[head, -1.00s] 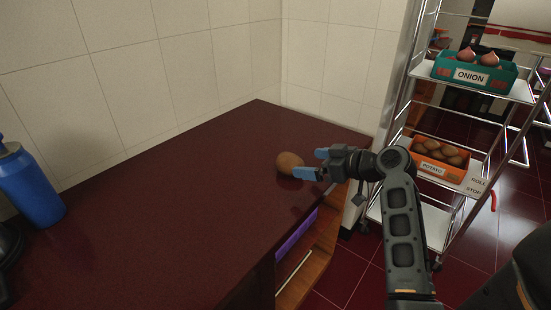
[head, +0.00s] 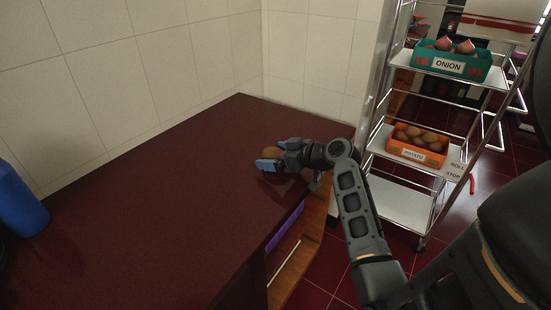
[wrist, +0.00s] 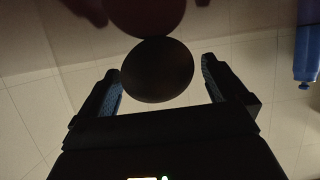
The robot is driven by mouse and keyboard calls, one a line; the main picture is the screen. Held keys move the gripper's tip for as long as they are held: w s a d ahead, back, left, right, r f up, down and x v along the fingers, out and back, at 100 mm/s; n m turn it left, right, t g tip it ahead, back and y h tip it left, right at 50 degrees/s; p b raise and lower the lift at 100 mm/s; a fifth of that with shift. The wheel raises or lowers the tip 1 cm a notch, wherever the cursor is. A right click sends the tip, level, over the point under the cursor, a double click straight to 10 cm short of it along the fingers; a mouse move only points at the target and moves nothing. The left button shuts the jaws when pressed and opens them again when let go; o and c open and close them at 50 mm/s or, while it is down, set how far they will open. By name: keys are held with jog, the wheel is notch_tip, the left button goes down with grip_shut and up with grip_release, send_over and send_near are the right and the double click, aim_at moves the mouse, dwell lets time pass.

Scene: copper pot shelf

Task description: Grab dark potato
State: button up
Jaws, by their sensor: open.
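A brown potato (head: 272,153) sits on the dark red counter (head: 170,195), partly hidden behind my gripper in the head view. My gripper (head: 274,157) has its blue fingers at the potato, low over the counter. In the wrist view the potato (wrist: 157,70) looks dark and round, between the two open fingers of my gripper (wrist: 162,85).
A metal rack on the right holds a green onion crate (head: 446,64) and an orange potato crate (head: 416,151). A blue bottle (head: 18,203) stands at the counter's left. A tiled wall (head: 130,60) runs behind. The counter's middle is clear.

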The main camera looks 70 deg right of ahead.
jog(key=shift+c, duration=0.2)
jog(key=c, duration=1.2)
jog(key=shift+r, duration=0.1)
